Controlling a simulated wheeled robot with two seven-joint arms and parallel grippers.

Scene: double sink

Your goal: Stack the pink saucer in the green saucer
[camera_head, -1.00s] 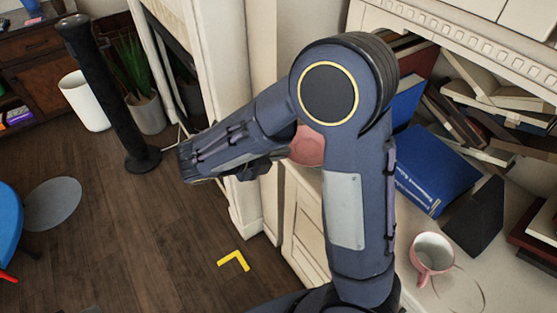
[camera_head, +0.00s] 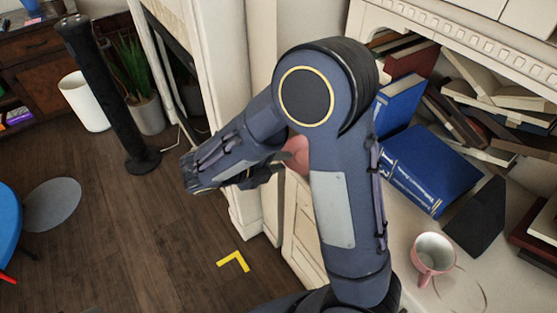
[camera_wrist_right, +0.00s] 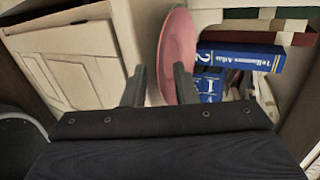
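The pink saucer (camera_head: 298,154) is mostly hidden behind my right arm in the head view. In the right wrist view the pink saucer (camera_wrist_right: 177,45) appears nearly edge-on, its long side upright in the picture. My right gripper (camera_head: 280,167) is at the saucer's near side, partly hidden by its own arm. In the wrist view its two fingers (camera_wrist_right: 159,87) are spread, with the saucer's edge between them, close to the right finger; a gap shows on the left. I cannot tell whether they touch. The green saucer and my left gripper are not in view.
A pink mug (camera_head: 433,257) stands on the pale counter (camera_head: 405,232). Blue books (camera_head: 428,170) and other books crowd the counter behind my right arm. A black column (camera_head: 108,100) and a white bin (camera_head: 84,101) stand on the floor at the left.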

